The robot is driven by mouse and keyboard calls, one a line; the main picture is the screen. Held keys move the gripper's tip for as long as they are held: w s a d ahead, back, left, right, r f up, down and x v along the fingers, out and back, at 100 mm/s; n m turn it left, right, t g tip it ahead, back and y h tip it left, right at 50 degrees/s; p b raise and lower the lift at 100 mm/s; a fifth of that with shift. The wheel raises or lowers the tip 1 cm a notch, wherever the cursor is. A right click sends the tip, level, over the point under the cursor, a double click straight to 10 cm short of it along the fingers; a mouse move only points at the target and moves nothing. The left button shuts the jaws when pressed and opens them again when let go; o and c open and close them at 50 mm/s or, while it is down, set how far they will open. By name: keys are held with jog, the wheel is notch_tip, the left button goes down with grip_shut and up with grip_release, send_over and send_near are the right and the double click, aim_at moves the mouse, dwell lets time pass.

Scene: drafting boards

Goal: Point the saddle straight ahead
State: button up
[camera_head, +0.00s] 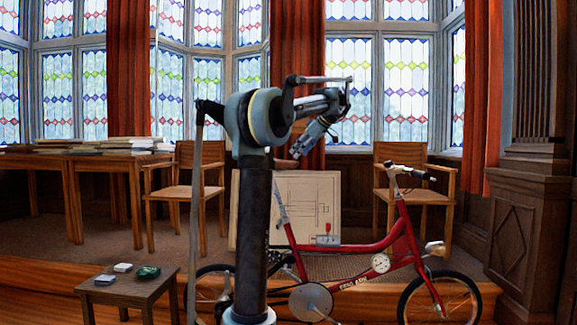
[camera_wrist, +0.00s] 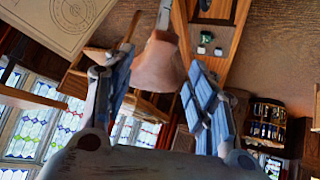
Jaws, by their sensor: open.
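A red bicycle (camera_head: 350,248) stands side-on, its handlebars (camera_head: 405,170) and front wheel to the right. Its brown saddle (camera_head: 286,163) sits on a grey post (camera_head: 281,205) behind my column's right edge. Which way the saddle's nose points is hard to tell in the head view. My gripper (camera_head: 300,149) reaches down to the saddle from the upper right. In the wrist view, the saddle (camera_wrist: 158,67) lies between the two spread blue-padded fingers of my gripper (camera_wrist: 160,70), with a gap visible at the right finger. Contact at the left finger cannot be told.
A drawing board (camera_head: 310,195) leans behind the bicycle. Chairs (camera_head: 185,190) and a long table (camera_head: 100,165) stand at the back. A low stool (camera_head: 130,290) with small items is at the front left. A wooden pillar (camera_head: 530,220) is on the right.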

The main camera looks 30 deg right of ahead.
aim_at(290, 161)
jog(key=x, duration=0.8)
jog(key=shift+f, duration=0.1)
grip_shut()
